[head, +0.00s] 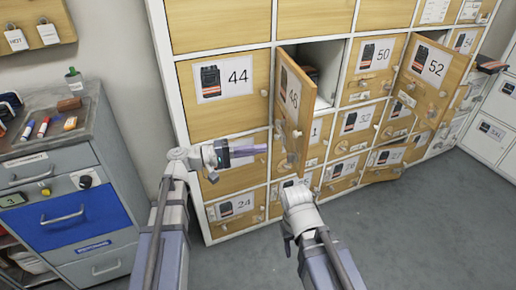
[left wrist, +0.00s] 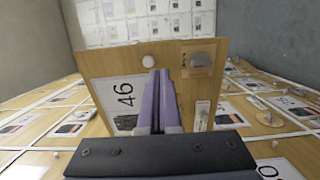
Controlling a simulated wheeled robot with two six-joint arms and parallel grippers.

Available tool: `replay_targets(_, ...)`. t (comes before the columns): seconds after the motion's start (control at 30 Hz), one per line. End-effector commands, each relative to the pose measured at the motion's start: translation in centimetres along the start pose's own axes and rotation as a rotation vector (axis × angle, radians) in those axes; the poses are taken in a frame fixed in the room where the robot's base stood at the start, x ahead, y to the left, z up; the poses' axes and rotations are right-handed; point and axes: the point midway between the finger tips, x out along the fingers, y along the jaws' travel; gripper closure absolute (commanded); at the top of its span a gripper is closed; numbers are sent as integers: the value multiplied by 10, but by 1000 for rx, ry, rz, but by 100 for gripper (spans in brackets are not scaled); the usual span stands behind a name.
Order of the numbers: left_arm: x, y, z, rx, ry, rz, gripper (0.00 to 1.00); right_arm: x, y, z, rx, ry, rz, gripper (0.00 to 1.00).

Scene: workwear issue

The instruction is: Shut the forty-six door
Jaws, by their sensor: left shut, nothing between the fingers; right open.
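The forty-six door (head: 291,105) is a wooden locker door standing open, swung out from its left edge, with its numbered face toward the left. Part of its dark compartment shows to its right. It also shows in the left wrist view (left wrist: 110,75), with a round knob (left wrist: 149,61) and label. My left gripper (head: 262,149) is shut and empty, its purple fingers just left of the door's lower part, in front of its numbered face; I cannot tell if they touch. My right gripper (head: 296,186) is below the door; its fingers are hardly visible.
The fifty-two door (head: 432,66) also stands open at the right, and a lower door (head: 384,158) is ajar. Door forty-four (head: 224,84) is shut. A grey drawer cabinet (head: 60,170) stands at the left. The grey floor (head: 430,230) at the right is clear.

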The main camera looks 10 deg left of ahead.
Motion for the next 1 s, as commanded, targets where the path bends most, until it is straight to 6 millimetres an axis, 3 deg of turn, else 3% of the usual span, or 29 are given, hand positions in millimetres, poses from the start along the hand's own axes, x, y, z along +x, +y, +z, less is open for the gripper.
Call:
replay_targets(0.2,48,0,0,0,-5,-1,100,0,0,0,0,0,0,50)
replay_targets(0.5,93,0,0,0,-3,-1,100,0,0,0,0,0,0,50)
replay_targets(0.7,105,0,0,0,0,-1,100,0,0,0,0,0,0,50)
replay_targets(1.0,106,0,0,0,0,-1,100,0,0,0,0,0,0,50)
